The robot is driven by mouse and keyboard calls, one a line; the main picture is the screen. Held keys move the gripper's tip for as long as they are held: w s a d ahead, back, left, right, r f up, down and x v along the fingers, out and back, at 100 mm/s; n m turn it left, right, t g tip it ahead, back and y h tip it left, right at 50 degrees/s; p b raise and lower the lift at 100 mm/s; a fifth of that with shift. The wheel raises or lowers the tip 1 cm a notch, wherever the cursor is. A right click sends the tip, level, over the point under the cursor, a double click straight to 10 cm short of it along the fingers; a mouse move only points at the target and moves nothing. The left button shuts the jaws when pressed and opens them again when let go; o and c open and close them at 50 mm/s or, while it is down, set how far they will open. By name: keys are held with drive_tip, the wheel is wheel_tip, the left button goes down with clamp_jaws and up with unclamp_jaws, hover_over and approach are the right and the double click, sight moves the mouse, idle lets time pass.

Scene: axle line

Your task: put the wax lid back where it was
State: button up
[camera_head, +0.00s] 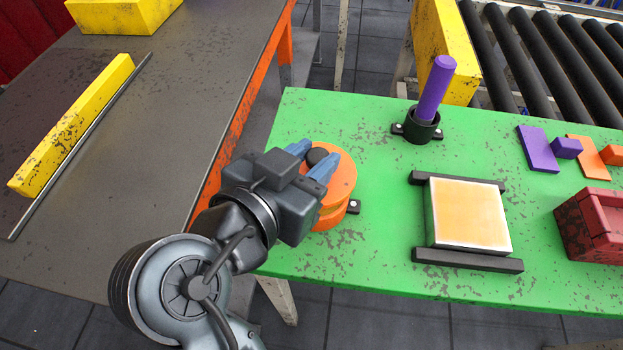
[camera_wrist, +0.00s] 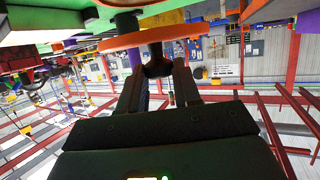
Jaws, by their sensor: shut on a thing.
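The wax lid is an orange disc (camera_head: 343,180) with a dark round knob (camera_head: 317,156), at the left part of the green table. My gripper (camera_head: 320,160) is shut on this knob, its blue fingers on either side. Below the lid an orange round body (camera_head: 330,219) shows, partly hidden by my gripper; I cannot tell whether the lid touches it. In the wrist view the lid (camera_wrist: 110,42) is seen nearly edge-on, its knob (camera_wrist: 155,62) between the fingertips of my gripper (camera_wrist: 158,76).
On the green table (camera_head: 380,240), a purple rod (camera_head: 436,88) stands tilted in a black cup (camera_head: 420,127). A pale orange-topped block (camera_head: 468,213) lies between black rails. A red box (camera_head: 592,222) is at the right. A grey table (camera_head: 160,130) with a yellow bar (camera_head: 70,125) is at left.

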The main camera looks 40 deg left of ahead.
drive_tip(key=shift+f+b, duration=1.1)
drive_tip(key=shift+f, duration=0.75)
drive_tip(key=shift+f, duration=0.2)
drive_tip(key=o, duration=1.1)
drive_tip(key=shift+r, duration=0.2)
drive_tip(key=v, duration=1.2)
